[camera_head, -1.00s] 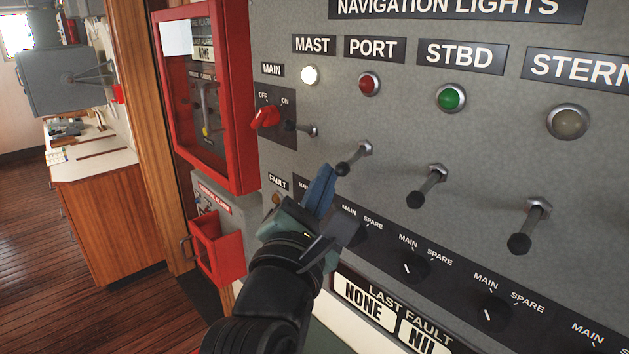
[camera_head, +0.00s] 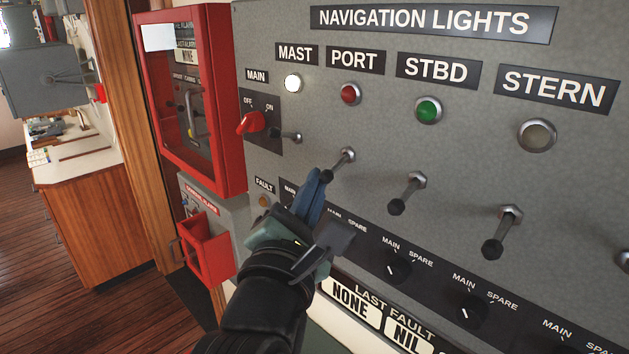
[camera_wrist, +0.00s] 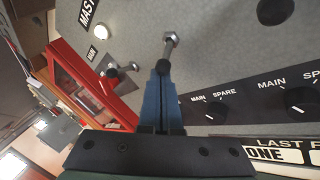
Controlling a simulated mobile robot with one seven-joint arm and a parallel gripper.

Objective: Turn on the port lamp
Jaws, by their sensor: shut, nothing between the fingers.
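The PORT toggle switch (camera_head: 345,158) is a metal lever with a dark tip, pointing down and out from the panel below the PORT label. The red port lamp (camera_head: 350,94) above it looks dull. My gripper (camera_head: 318,177) has its blue fingers shut together, with the fingertips at the lever's lower end. The wrist view shows the lever (camera_wrist: 169,45) just ahead of the shut fingertips (camera_wrist: 163,67), which hide its tip. I cannot tell whether they touch.
The MAST lamp (camera_head: 293,83) is lit white; its switch (camera_head: 290,137) is left of my gripper. The STBD switch (camera_head: 408,190) and STERN switch (camera_head: 502,232) point down at right. Rotary knobs (camera_head: 398,268) sit below. A red cabinet (camera_head: 240,100) borders the panel at left.

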